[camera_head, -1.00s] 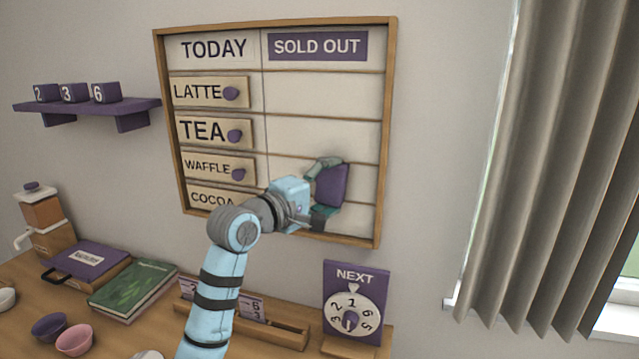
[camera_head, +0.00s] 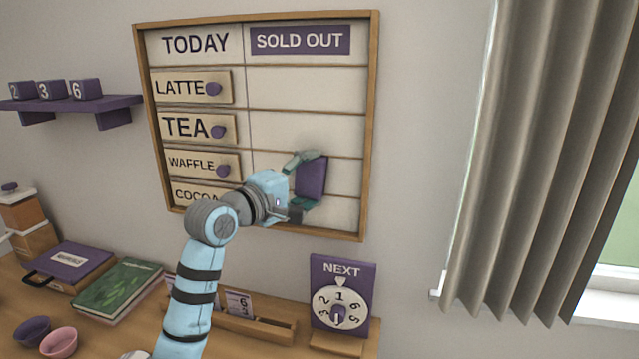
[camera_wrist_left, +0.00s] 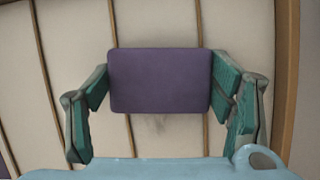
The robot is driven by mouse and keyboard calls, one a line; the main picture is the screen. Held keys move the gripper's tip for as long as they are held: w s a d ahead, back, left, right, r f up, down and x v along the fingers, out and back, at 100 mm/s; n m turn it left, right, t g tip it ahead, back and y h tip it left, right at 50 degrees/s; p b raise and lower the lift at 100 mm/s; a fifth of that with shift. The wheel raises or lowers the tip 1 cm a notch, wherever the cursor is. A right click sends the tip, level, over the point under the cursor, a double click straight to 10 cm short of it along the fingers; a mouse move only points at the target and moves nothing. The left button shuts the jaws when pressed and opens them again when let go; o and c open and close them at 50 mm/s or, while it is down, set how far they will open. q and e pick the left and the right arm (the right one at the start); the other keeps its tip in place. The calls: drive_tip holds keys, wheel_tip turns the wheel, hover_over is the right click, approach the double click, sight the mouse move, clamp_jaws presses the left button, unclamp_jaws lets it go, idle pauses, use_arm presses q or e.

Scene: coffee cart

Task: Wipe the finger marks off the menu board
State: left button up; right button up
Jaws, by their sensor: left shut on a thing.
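The menu board (camera_head: 306,94) hangs on the wall in a wooden frame, with TODAY on the left and SOLD OUT on the right. My left gripper (camera_head: 303,182) is at its lower right part, shut on a purple block-shaped wiper (camera_head: 312,178). In the left wrist view the wiper (camera_wrist_left: 160,80) sits between the two teal finger pads, facing the board. I cannot tell if it touches the board. My right gripper is not in view.
Item plates with purple knobs, such as the TEA plate (camera_head: 192,128), fill the board's left column. Below stand a NEXT dial (camera_head: 342,295), a wooden card rack (camera_head: 255,325), books (camera_head: 118,287) and bowls (camera_head: 58,341). A curtain (camera_head: 545,150) hangs at right.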

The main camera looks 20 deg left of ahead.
use_arm(q)
drive_tip(key=a, duration=0.3)
drive_tip(key=a+b, duration=0.1)
drive_tip(key=a, duration=0.1)
drive_tip(key=shift+s+a+f+b, duration=0.2)
drive_tip(key=shift+a+b, duration=0.1)
drive_tip(key=shift+a, duration=0.1)
drive_tip(key=shift+a+r, duration=0.1)
drive_tip(key=shift+a, duration=0.45)
drive_tip(key=shift+s, duration=0.1)
drive_tip(key=b, duration=0.3)
approach(293, 174)
drive_tip(key=d, duration=0.1)
drive_tip(key=shift+s+d+p, duration=0.1)
drive_tip(key=shift+d+p, duration=0.1)
drive_tip(key=shift+p, duration=0.15)
